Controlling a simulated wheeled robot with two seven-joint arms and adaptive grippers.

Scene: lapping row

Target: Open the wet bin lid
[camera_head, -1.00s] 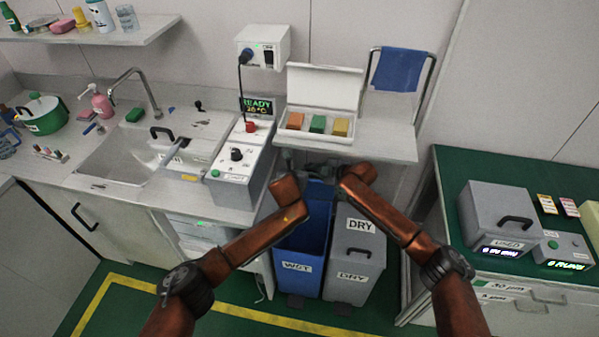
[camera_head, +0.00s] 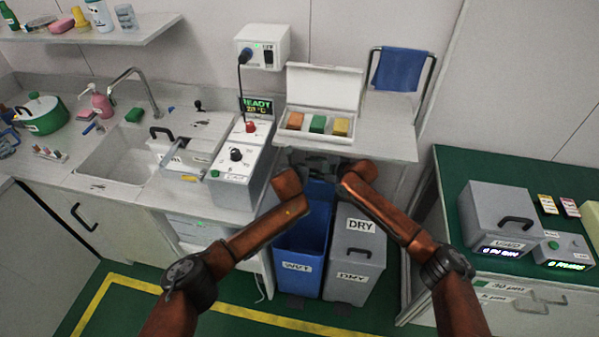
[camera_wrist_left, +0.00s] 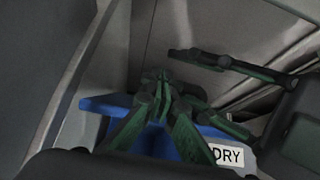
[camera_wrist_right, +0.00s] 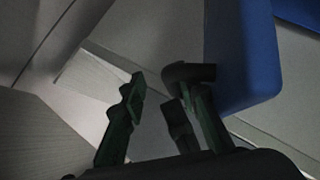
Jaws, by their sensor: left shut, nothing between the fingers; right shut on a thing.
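The wet bin (camera_head: 297,266) is blue and stands under the counter, its open inside showing in the head view. Its blue lid (camera_head: 320,190) is raised at the back, partly behind my arms; a blue panel also shows in the left wrist view (camera_wrist_left: 105,103) and right wrist view (camera_wrist_right: 245,60). My left gripper (camera_wrist_left: 160,80) is shut and empty, in front of the blue panel. In the head view both grippers are mostly hidden.
The grey dry bin (camera_head: 356,262) stands right against the wet bin. Above the bins a shelf (camera_head: 378,146) holds an open white box (camera_head: 322,92) with coloured blocks. A grey machine (camera_head: 238,180) stands left, a green-topped bench (camera_head: 452,190) right.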

